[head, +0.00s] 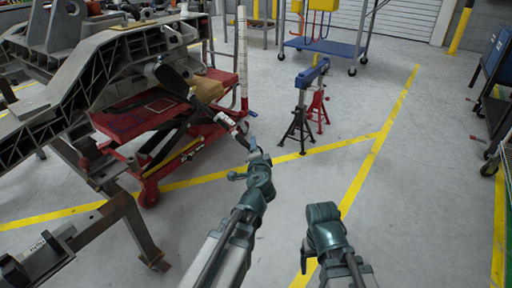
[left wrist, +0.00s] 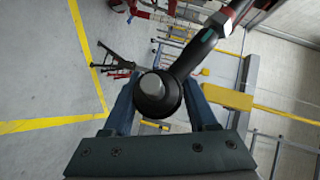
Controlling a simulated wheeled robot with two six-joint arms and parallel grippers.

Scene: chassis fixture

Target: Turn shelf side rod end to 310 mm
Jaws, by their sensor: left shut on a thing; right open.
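The rod end (left wrist: 152,92) is a black round eye with a grey pin in its middle. Its rod (left wrist: 190,62) runs up to the right to a red collar (left wrist: 222,20). In the head view the rod slopes down from the chassis (head: 110,60), through a red and silver collar (head: 226,119), to my left gripper (head: 253,149). My left gripper is shut on the rod end, with one blue finger on each side of it in the left wrist view. My right gripper (head: 322,214) is open and empty, low over the floor, apart from the rod; its fingertips are mostly hidden.
A red lift table (head: 150,112) stands under the chassis. A white post with red marks (head: 243,60) stands beside it. A blue cart (head: 330,46) stands behind. The floor around my right gripper is clear.

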